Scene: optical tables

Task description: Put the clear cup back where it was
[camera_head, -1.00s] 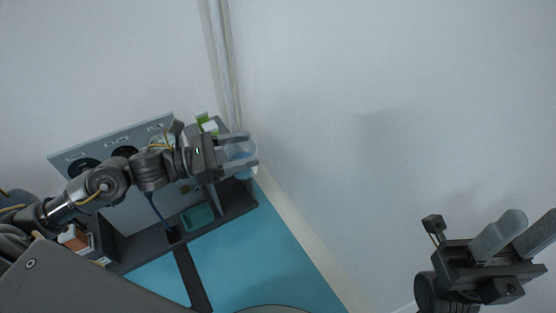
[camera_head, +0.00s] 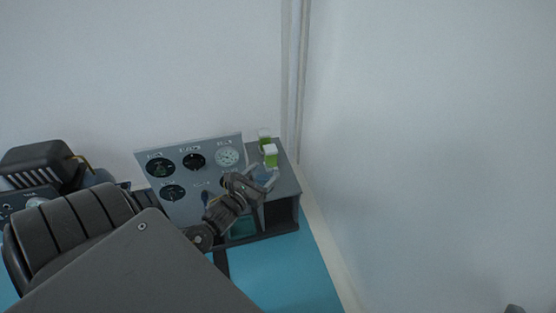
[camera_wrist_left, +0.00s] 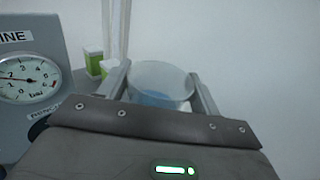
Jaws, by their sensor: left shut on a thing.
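The clear cup (camera_wrist_left: 160,84), a see-through round cup with a bluish tint low inside, sits between the two fingers of my left gripper (camera_wrist_left: 160,90) in the left wrist view. The gripper is shut on it. In the head view my left gripper (camera_head: 263,178) is small and far off, at the right end of the gauge panel, over the dark grey shelf unit (camera_head: 287,182). I cannot tell whether the cup touches the shelf top. Only a fingertip of my right gripper (camera_head: 514,309) shows at the bottom right edge.
Two green-and-white boxes (camera_head: 270,157) stand on the shelf top just behind the left gripper. A grey gauge panel (camera_head: 183,148) stands to its left. A teal bin (camera_head: 243,227) sits in the shelf below. A wall with a pipe (camera_head: 298,80) closes the back right.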

